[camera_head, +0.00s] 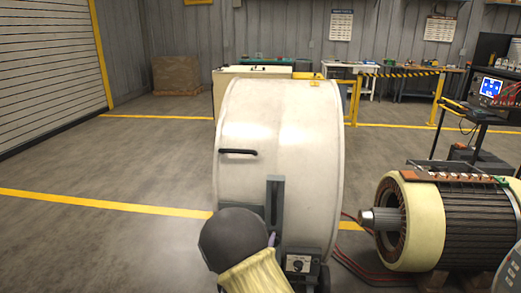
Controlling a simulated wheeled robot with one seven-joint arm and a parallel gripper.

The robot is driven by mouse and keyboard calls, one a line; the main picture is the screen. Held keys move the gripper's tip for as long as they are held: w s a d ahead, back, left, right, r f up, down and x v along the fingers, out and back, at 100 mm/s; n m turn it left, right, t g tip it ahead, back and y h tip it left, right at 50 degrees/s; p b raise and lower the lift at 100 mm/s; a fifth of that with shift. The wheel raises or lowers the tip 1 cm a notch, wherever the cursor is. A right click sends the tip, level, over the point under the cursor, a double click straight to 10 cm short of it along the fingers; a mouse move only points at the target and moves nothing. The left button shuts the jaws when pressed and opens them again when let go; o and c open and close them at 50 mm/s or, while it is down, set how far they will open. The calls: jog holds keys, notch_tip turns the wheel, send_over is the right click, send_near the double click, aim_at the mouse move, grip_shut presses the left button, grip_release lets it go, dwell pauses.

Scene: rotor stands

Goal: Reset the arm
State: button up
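Part of what looks like my arm, a dark rounded joint with a cream link, shows at the bottom centre. It stands in front of the lower part of a large white drum-shaped housing (285,125). I cannot make out my gripper or its fingers. The housing has a black handle (238,152) on its left side and a grey upright bracket (275,200) low on its front. A small control box with a dial (299,264) sits at its base. The arm hides part of the housing's lower edge.
A motor-like machine with a cream end ring (425,222) and a metal shaft (381,219) lies at the right. Cables (365,268) run on the floor between it and the housing. A cart with a screen (490,88) stands behind. The floor at left is clear.

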jog(key=s+d+r+n+g+y, duration=0.15)
jog(key=s+d+g, duration=0.3)
jog(key=s, duration=0.45)
jog(key=s+d+n+g+y, duration=0.15)
jog(key=s+d+g, duration=0.3)
jog(key=s, duration=0.45)
jog(key=s+d+r+g+y, duration=0.15)
jog(key=s+d+g, duration=0.3)
jog(key=s, duration=0.55)
notch_tip(320, 180, up, 22)
jog(key=d+p, duration=0.1)
jog(key=p, duration=2.1)
jog(key=shift+s+f, duration=0.25)
jog(key=shift+d+f+y, duration=0.1)
jog(key=shift+y, duration=0.15)
